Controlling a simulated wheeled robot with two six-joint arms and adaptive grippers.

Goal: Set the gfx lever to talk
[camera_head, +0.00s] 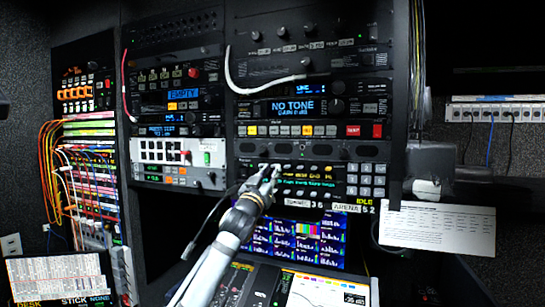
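A dark intercom panel (345,180) sits in the lower right rack, with a row of small pale levers (300,167) along its upper part and lit key labels below. The labels are too small to read, so I cannot tell which lever is gfx or how it is set. My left gripper (269,170) is in front of the left end of this panel, with a narrow gap between its fingertips. It hides part of the lever row. I cannot tell whether the fingertips touch a lever. My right gripper is out of view.
Above the panel is a unit with coloured buttons (300,130) and a "NO TONE" display (293,108). Below are a multi-picture monitor (300,238) and a sloping desk panel (315,288). A white cable (262,88) loops at upper left. A paper sheet (438,228) hangs at right.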

